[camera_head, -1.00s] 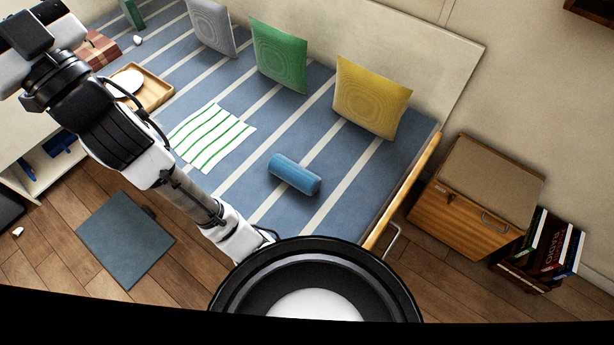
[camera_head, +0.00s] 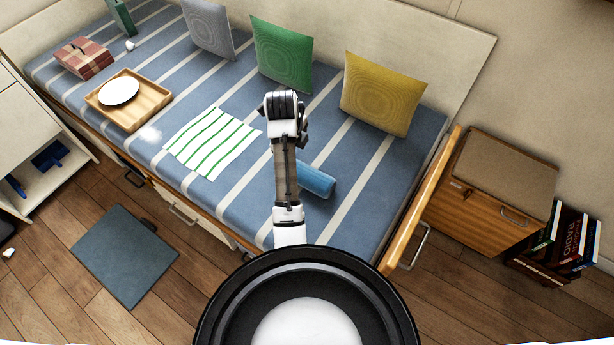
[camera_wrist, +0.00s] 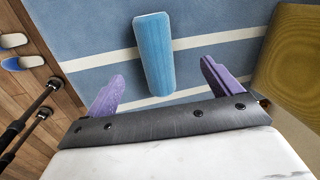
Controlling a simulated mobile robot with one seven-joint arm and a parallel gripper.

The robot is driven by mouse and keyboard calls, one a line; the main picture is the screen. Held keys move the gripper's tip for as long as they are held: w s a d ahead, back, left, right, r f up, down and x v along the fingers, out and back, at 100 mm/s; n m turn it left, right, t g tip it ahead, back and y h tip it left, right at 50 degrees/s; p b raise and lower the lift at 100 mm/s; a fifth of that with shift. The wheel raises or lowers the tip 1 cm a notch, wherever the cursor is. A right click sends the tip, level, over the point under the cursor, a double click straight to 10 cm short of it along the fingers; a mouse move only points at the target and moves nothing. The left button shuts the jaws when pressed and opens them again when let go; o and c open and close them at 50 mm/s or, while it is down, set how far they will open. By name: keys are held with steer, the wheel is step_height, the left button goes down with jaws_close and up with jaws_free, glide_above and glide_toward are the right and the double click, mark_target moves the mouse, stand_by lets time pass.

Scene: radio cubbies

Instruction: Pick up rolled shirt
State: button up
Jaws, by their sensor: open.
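The rolled shirt is a blue cylinder (camera_head: 317,180) lying on the striped blue bed cover, partly hidden behind my arm in the head view. In the wrist view the rolled shirt (camera_wrist: 153,53) lies lengthwise, ahead of and between the two purple fingers. My gripper (camera_wrist: 163,88) is open and empty, with the fingers spread wider than the roll. Depth between the fingers and the roll is hard to judge. In the head view my arm reaches over the bed, and the fingers cannot be made out.
A yellow pillow (camera_head: 382,93) and a green pillow (camera_head: 281,54) lean at the back. A green-striped cloth (camera_head: 212,142) lies left of my arm, with a wooden tray (camera_head: 151,103) farther left. A wooden rail (camera_head: 428,200) edges the bed's right end, beside a wooden cabinet (camera_head: 487,210).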

steer(key=shift+m+g, duration=0.3)
steer(key=shift+m, duration=0.1)
steer(key=f, duration=0.3)
steer(key=d+f, duration=0.1)
steer(key=f, duration=0.5)
steer(key=shift+d+b, duration=0.3)
steer(key=shift+d, duration=0.1)
steer(key=shift+w+d+f, duration=0.1)
steer(key=shift+d+f, duration=0.05)
steer(key=shift+f, duration=0.8)
steer(key=shift+w+d+f, duration=0.1)
steer(key=shift+d+f, duration=0.1)
steer(key=shift+f, duration=0.75)
steer(key=shift+w+d+f, duration=0.1)
steer(key=shift+d+f, duration=0.05)
steer(key=shift+f, duration=0.8)
steer(key=c, duration=1.1)
